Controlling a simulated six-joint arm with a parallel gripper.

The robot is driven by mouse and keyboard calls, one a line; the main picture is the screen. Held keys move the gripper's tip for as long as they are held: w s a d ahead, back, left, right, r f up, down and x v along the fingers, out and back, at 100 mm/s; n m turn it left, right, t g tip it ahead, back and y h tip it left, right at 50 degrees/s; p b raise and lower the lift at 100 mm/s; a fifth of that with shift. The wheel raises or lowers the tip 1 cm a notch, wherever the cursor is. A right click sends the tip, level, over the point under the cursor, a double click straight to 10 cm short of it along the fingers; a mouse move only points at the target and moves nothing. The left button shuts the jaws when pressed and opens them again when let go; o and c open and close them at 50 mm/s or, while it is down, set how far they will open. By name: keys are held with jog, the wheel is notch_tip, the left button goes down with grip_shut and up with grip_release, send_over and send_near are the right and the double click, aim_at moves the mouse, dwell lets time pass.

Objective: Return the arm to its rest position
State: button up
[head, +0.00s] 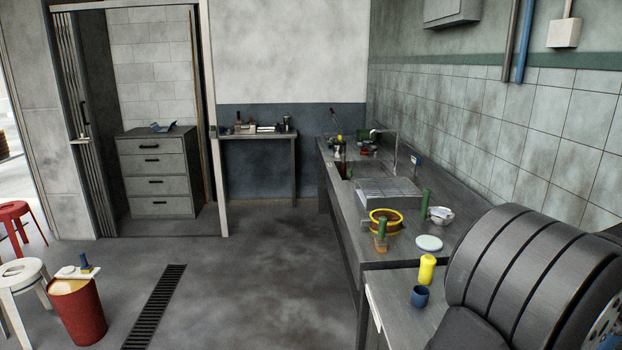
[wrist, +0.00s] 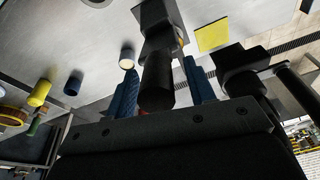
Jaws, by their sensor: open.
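My gripper (wrist: 160,68) shows in the wrist view with its two blue fingers spread apart. It is open. I see nothing held, though dark blocky parts show between and behind the fingers. The wrist camera looks at the worktop from a tilted angle. I cannot make out my gripper in the head view; a large dark grey rounded part of my own arm fills the lower right there and hides part of the counter.
On the counter (head: 350,205) stand a yellow-rimmed steamer ring (head: 385,229), green cylinders (head: 425,204), a white bowl (head: 441,215), a pale disc (head: 429,243), a yellow cylinder (head: 427,269) and a blue cup (head: 420,296). A red bin (head: 78,312) and stools stand left. The middle floor is clear.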

jog(key=shift+d+f, duration=0.1)
jog(key=shift+d, duration=0.2)
jog(key=shift+y, duration=0.3)
jog(key=v, duration=0.7)
jog(key=shift+d, duration=0.2)
jog(key=x, duration=0.6)
jog(key=shift+a+f, duration=0.2)
jog(key=shift+f, duration=0.1)
jog(key=shift+a+f, duration=0.15)
jog(key=shift+a, duration=0.1)
jog(key=shift+a+r+h, duration=0.25)
jog(key=shift+a+h, duration=0.75)
jog(key=shift+a, duration=0.2)
jog(key=a+f+h, duration=0.5)
jog(key=a+h, duration=0.2)
jog(key=a, duration=0.1)
jog(key=a+f+h, duration=0.6)
jog(key=a+h, duration=0.2)
jog(key=a, duration=0.1)
